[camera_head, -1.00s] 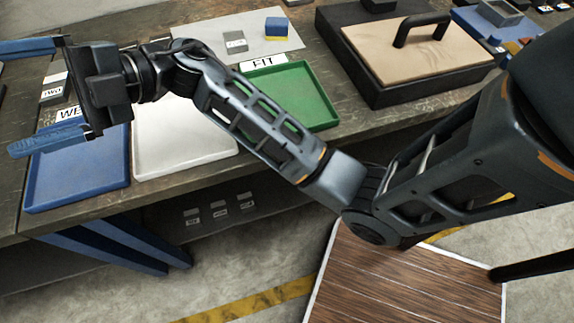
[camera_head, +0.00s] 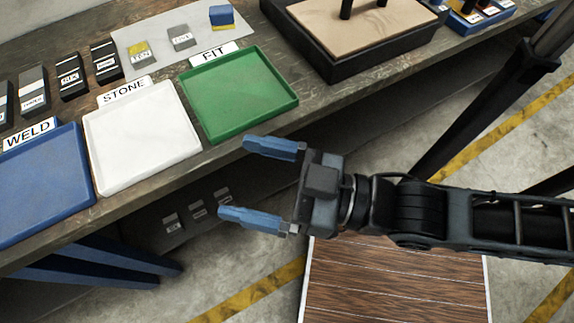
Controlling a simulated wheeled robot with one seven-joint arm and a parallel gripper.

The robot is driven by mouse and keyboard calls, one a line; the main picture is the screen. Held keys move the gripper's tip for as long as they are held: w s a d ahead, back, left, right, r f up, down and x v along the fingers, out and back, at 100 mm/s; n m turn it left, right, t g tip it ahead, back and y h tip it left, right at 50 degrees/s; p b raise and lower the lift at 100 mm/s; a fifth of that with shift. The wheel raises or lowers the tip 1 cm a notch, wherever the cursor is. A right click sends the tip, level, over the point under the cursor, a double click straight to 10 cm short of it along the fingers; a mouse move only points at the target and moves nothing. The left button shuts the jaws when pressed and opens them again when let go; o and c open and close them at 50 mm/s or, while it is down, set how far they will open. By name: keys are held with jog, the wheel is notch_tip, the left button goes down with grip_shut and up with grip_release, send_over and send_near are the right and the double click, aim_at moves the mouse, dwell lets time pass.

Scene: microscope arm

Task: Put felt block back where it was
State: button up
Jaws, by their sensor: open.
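My gripper (camera_head: 235,178) is open, with its two blue fingers pointing left and nothing between them. It is in front of the table edge, below the green tray in the picture. A blue block with a yellow lower part (camera_head: 222,17) stands on the pale sheet at the back of the table. It may be the felt block, but no readable label confirms this. A yellow-topped block labelled TEN (camera_head: 140,53) and a small grey labelled block (camera_head: 182,39) stand on the same sheet.
The blue WELD tray (camera_head: 45,185), white STONE tray (camera_head: 143,135) and green FIT tray (camera_head: 238,92) are empty. Several dark labelled blocks stand behind them at left. A black-rimmed case (camera_head: 335,68) with handle parts stands at right. Small grey blocks (camera_head: 197,209) sit below the tabletop.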

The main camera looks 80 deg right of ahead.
jog(key=s+d+f+g, duration=0.2)
jog(key=s+d+g, duration=0.1)
jog(key=s, duration=0.4)
jog(key=shift+s+f+n+g+y, duration=0.2)
jog(key=shift+n+g+y, duration=0.1)
jog(key=shift+n+g, duration=0.1)
jog(key=shift+c, duration=0.2)
